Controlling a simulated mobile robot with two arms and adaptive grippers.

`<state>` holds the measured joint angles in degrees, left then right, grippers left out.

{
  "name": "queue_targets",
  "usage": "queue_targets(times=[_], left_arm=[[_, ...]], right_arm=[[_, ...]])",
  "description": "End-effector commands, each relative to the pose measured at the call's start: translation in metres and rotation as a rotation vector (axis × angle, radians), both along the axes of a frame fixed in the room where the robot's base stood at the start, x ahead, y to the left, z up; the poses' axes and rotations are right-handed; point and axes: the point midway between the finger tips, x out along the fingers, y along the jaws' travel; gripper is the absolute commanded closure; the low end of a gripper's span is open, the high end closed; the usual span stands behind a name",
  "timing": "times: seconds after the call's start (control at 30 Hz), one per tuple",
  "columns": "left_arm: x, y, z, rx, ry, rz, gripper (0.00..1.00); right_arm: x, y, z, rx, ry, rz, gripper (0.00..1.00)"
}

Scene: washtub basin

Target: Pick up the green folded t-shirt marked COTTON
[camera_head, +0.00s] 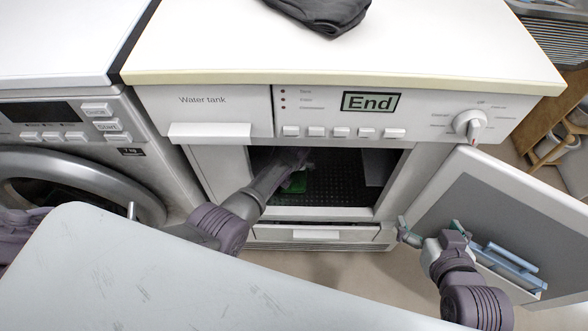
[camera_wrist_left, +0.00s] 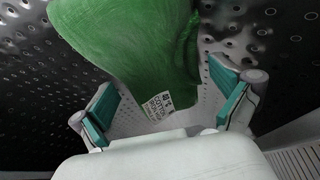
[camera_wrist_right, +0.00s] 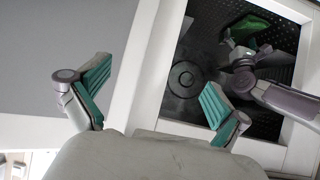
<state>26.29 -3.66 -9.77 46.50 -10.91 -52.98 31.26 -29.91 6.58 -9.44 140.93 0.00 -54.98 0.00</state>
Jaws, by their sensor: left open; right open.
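The green folded t-shirt (camera_wrist_left: 130,45) lies inside the dryer drum, and its white label (camera_wrist_left: 157,106) faces my left wrist camera. In the head view only a small green part (camera_head: 296,184) shows beside my left arm. It also shows in the right wrist view (camera_wrist_right: 250,28). My left gripper (camera_wrist_left: 165,105) reaches into the drum, open, with the near edge of the shirt and its label between or just beyond its fingertips; I cannot tell if they touch. My right gripper (camera_head: 432,235) is open and empty in front of the open door.
The dryer door (camera_head: 505,225) stands open on the right, with blue rods on its inner side. The drum opening (camera_head: 345,175) has a rim around my left arm. A dark cloth (camera_head: 320,12) lies on the dryer top. A washing machine (camera_head: 70,150) stands at left, and a pale surface (camera_head: 180,280) fills the foreground.

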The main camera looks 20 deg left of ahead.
Motion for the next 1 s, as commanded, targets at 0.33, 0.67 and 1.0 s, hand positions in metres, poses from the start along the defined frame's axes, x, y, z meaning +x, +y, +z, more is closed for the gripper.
queue_targets(times=[0.33, 0.67, 1.0], left_arm=[[0.001, 0.0, -0.01, 0.0, 0.003, -0.001, 0.0], [0.001, 0.0, -0.01, 0.0, 0.003, -0.001, 0.25], [0.001, 0.0, -0.009, 0.0, 0.002, -0.001, 0.53]], right_arm=[[0.021, 0.01, 0.026, 0.041, -0.176, 0.013, 0.0], [0.02, 0.01, 0.025, 0.041, -0.174, 0.012, 0.0], [0.02, 0.01, 0.025, 0.041, -0.173, 0.012, 0.0]])
